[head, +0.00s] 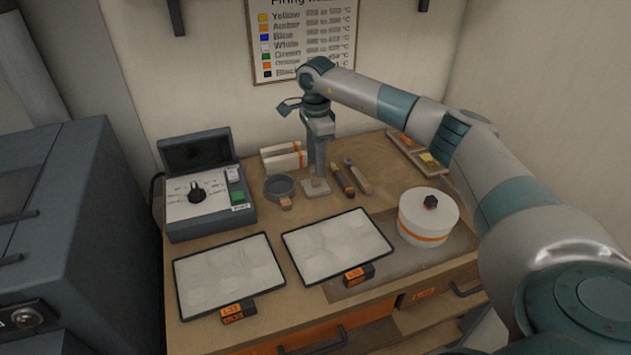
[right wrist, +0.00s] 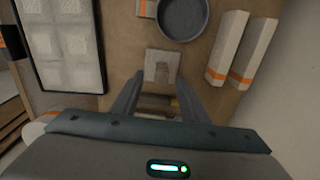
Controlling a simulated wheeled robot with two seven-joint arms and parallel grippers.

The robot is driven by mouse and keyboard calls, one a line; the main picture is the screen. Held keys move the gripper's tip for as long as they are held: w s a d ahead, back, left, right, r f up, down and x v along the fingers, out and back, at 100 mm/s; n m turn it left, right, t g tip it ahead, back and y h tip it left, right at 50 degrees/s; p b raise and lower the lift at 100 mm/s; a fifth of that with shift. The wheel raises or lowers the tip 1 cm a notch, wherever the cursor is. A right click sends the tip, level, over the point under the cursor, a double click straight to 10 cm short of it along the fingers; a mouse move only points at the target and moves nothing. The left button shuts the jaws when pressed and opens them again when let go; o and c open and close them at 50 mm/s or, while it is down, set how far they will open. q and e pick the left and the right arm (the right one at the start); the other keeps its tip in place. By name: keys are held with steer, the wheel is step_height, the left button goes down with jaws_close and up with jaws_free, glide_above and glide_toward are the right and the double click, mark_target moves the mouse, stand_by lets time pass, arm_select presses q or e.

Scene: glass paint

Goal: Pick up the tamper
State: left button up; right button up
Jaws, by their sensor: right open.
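No piece is clearly recognisable as the tamper. My right gripper (head: 318,152) points down over the table, open, above a small pale notched block (head: 315,187). In the right wrist view the same block (right wrist: 162,63) lies just beyond my fingertips (right wrist: 161,76). Two short handled tools lie right of it in the head view: a dark one with an orange end (head: 343,180) and a greyish-brown one (head: 358,178). In the right wrist view, parts of brownish things show between my fingers, mostly hidden. My left gripper is out of view.
A dark round dish (head: 280,188) and white orange-banded blocks (head: 284,157) stand close by. Two pale framed panels (head: 230,275) (head: 335,246) lie in front. A white drum with a black knob (head: 428,214) stands right, a control box (head: 207,195) left.

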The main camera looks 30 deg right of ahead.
mark_target(315, 178)
step_height(315, 178, down, 3)
steer(key=shift+w+r+p, duration=0.1)
steer(key=shift+p, duration=0.7)
steer(key=shift+f, duration=0.55)
jaws_close()
